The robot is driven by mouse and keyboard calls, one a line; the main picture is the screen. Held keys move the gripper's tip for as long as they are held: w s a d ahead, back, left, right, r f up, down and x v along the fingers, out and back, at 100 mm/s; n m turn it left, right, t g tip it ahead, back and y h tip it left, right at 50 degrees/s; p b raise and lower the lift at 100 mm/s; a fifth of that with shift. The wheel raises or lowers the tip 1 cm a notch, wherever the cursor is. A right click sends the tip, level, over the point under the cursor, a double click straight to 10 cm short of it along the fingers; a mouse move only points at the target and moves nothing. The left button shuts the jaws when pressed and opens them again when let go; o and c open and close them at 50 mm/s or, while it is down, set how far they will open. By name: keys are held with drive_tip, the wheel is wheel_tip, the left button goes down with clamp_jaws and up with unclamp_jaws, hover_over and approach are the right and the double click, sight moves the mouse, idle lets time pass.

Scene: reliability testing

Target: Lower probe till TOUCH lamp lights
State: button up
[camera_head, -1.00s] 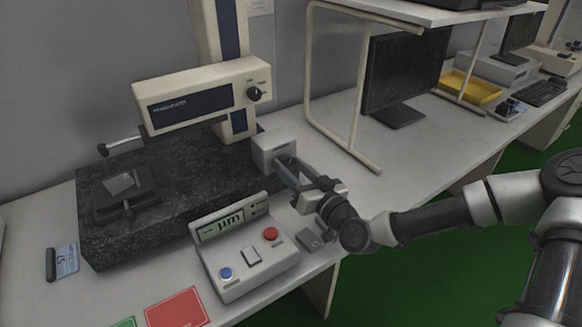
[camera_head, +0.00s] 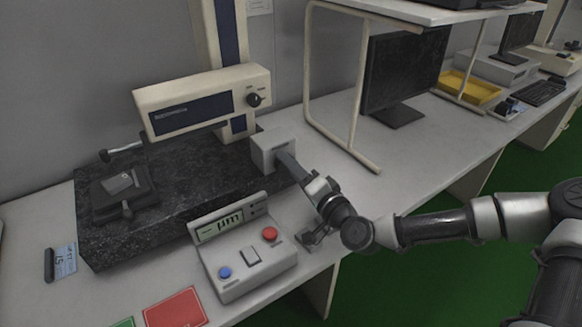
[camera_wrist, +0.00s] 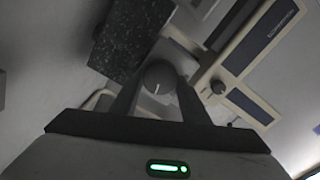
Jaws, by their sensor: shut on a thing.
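The cream gauge carriage (camera_head: 205,100) sits low on its upright column, above the dark granite plate (camera_head: 165,225). Its thin probe arm (camera_head: 124,149) sticks out left, above the small dark vise (camera_head: 125,190) holding a light block. It appears apart from the block. A pale box (camera_head: 270,150) stands at the plate's right end. My gripper (camera_head: 284,158) is at this box's front face. In the wrist view, my fingers (camera_wrist: 158,90) are shut on a round grey knob (camera_wrist: 160,76) with a white mark. The head view hides the knob. I cannot make out a lit TOUCH lamp.
A control box (camera_head: 245,255) with a µm display, blue button and red button stands in front of the plate, left of my arm. A red card (camera_head: 175,308) lies at the front edge. A shelf frame (camera_head: 345,100) and monitor (camera_head: 395,75) stand right.

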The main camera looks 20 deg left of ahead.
drive_tip(key=shift+f+m, duration=0.2)
drive_tip(key=shift+m, duration=4.7)
drive_tip(key=o, duration=1.1)
drive_tip(key=shift+c, duration=0.2)
drive_tip(key=p+v, duration=0.5)
drive_tip(key=v, duration=1.2)
drive_tip(key=shift+d, duration=0.25)
